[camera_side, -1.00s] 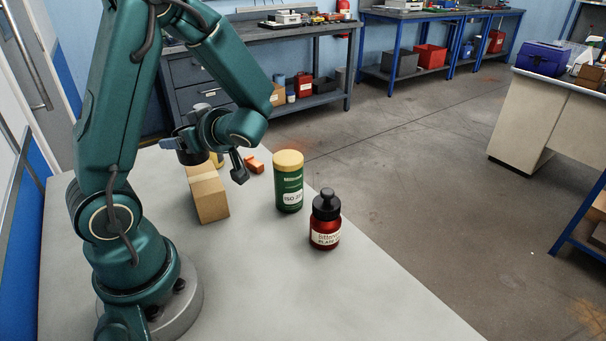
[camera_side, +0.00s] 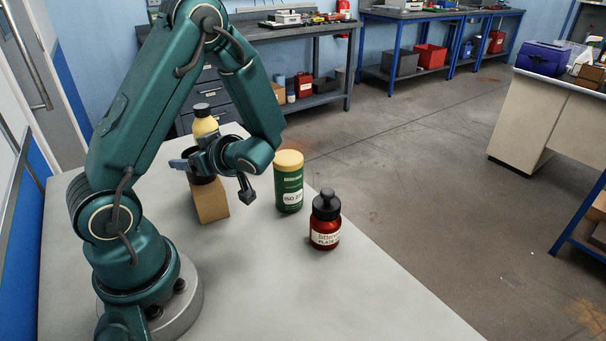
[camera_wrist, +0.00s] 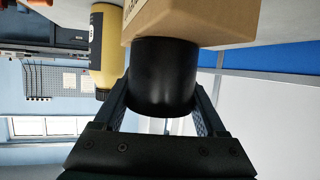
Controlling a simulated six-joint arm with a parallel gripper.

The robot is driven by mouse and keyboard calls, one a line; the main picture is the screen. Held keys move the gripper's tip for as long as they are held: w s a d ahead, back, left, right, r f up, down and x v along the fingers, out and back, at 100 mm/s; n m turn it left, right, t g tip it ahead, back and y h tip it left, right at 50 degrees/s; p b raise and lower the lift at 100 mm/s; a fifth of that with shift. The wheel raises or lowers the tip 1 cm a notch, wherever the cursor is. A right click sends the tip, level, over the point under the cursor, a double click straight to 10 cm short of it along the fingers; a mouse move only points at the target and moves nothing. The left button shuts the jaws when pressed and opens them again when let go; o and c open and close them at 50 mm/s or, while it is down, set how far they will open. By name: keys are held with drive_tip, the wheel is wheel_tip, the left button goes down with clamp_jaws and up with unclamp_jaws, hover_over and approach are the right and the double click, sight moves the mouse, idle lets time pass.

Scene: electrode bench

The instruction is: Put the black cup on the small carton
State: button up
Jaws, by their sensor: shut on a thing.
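My gripper (camera_side: 194,166) is shut on the black cup (camera_wrist: 162,76), with one finger on each side of it in the wrist view. In the side view the cup is mostly hidden behind my gripper; a dark part of it (camera_side: 202,179) shows just above the small carton (camera_side: 211,204). In the wrist view, which is turned over, the cup's far end meets the carton (camera_wrist: 200,20). I cannot tell whether the cup touches it or is slightly above.
A yellow bottle with a black cap (camera_side: 205,122) stands behind my gripper, close to the cup in the wrist view. A green jar with a yellow lid (camera_side: 289,182) and a dark red bottle (camera_side: 325,220) stand to the right. The bench front (camera_side: 270,290) is clear.

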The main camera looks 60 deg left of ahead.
drive_tip(key=o, duration=1.3)
drive_tip(key=shift+c, duration=0.2)
drive_tip(key=shift+w+d+r, duration=0.1)
drive_tip(key=shift+d+r, duration=0.1)
drive_tip(key=shift+r, duration=0.05)
drive_tip(key=d+r+m+t+h, duration=0.3)
drive_tip(key=d+m+h, duration=0.3)
drive_tip(key=d+m, duration=0.4)
drive_tip(key=d+r+m+t+h, duration=0.4)
drive_tip(key=d+m+t+h, duration=0.2)
drive_tip(key=d+m, duration=0.5)
drive_tip(key=d+h, duration=0.1)
drive_tip(key=d, duration=0.2)
drive_tip(key=shift+w, duration=0.25)
